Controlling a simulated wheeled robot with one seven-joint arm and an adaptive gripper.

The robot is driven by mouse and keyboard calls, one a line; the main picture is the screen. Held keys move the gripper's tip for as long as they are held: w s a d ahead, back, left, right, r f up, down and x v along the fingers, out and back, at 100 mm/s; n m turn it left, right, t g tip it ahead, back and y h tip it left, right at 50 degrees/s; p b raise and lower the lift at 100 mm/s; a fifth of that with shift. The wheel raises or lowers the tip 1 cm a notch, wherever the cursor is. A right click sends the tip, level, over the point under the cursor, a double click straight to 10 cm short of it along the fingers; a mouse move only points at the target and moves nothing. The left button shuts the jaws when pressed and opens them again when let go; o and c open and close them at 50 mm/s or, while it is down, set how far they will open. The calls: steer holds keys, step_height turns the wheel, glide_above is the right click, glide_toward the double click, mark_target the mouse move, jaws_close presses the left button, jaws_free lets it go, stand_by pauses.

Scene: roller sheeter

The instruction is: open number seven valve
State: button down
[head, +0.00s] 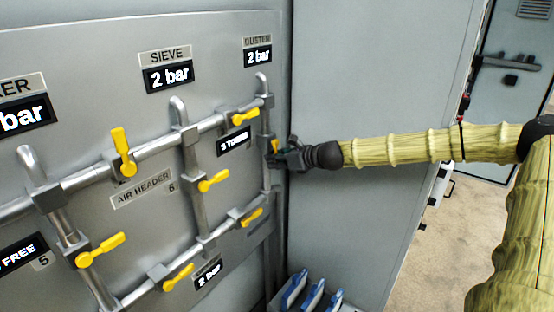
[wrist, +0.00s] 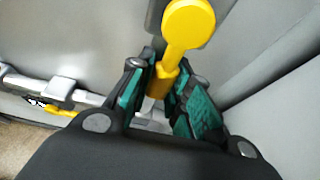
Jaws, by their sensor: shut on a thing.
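A yellow valve handle (head: 274,146) sits on the rightmost vertical pipe, under the duster display. My gripper (head: 278,158) is at this valve and hides much of it. In the wrist view, my gripper (wrist: 160,85) has its green-padded fingers on both sides of the narrow part of the yellow handle (wrist: 188,28) and is shut on it. The handle's round end stands out beyond the fingers. I see no number seven label beside this valve, so the pictures do not confirm its number.
Other yellow valves are on the panel, including one below left (head: 252,217), one above left (head: 245,117) and one on the middle pipe (head: 213,181). A grey cabinet wall (head: 375,85) stands close on the right. Blue-edged objects (head: 312,296) are below.

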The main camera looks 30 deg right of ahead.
stand_by(0.5)
steer(key=c, duration=1.3)
jaws_free()
steer(key=shift+s+r, duration=0.1)
steer(key=v, duration=0.7)
steer(key=shift+d, duration=0.15)
steer(key=shift+s, duration=0.1)
